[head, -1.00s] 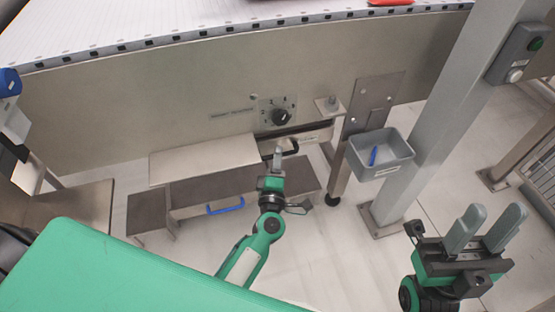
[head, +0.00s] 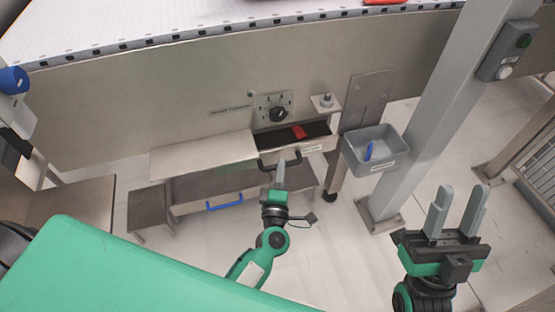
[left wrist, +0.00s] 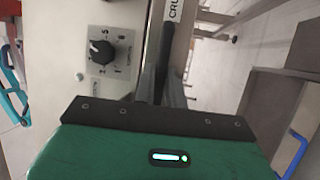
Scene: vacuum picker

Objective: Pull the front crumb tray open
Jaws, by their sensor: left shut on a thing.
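The front crumb tray (head: 316,146) stands partly out of the machine's front panel, below the dial. Its dark inside shows, with a red piece (head: 299,132) in it. The tray's black bar handle (head: 266,165) is on its front face. My left gripper (head: 280,168) is shut on this handle. In the left wrist view the handle (left wrist: 168,50) runs between the fingertips (left wrist: 163,85), and part of the tray's label shows beside it. My right gripper (head: 457,212) is open and empty, well to the right of the tray.
A dial (head: 278,114) is on the panel above the tray. A grey bin (head: 376,150) with a blue item hangs by the post (head: 435,110) at right. A lower shelf unit with a blue handle (head: 225,203) sits at lower left. The floor around it is mostly clear.

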